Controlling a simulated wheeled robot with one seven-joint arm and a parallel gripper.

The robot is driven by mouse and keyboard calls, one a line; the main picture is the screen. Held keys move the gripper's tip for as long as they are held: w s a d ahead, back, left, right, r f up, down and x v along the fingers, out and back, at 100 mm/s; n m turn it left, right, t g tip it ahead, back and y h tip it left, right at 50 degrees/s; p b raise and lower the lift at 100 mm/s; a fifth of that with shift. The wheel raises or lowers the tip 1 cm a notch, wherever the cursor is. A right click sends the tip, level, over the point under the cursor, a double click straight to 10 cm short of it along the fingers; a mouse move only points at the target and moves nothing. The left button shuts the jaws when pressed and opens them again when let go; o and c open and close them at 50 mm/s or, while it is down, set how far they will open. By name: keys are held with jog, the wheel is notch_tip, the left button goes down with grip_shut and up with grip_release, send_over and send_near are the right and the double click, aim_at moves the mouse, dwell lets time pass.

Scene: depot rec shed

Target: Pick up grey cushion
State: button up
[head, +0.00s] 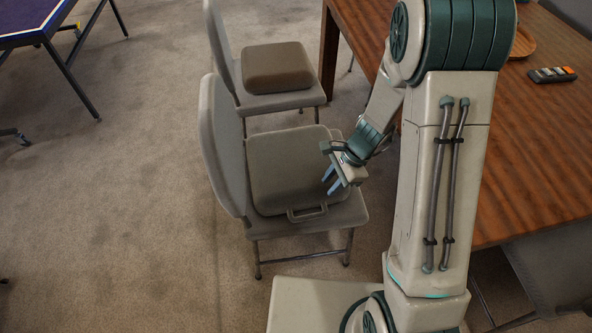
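The grey cushion (285,168) lies flat on the seat of the near folding chair (222,145). A loop handle (307,212) sticks out at its front edge. My gripper (331,181) is over the right side of the cushion, its two blue-grey fingers apart with nothing seen between them. Whether the fingertips touch the cushion cannot be told from this view. My wrist hides a little of the cushion's right edge.
A brown cushion (277,66) sits on a second folding chair (222,42) behind. A wooden table (535,150) stands at right with a remote (552,74) and part of a round wooden tray (522,42). A blue table-tennis table (25,18) is at upper left.

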jog(key=m+b, duration=0.1)
jog(key=b, duration=0.2)
send_over(310, 215)
jog(key=d, duration=0.2)
jog(key=f, duration=1.1)
jog(key=shift+w, duration=0.3)
jog(key=shift+b+x, duration=0.7)
jog(key=shift+x, duration=2.25)
jog(key=shift+d, duration=0.2)
grip_shut()
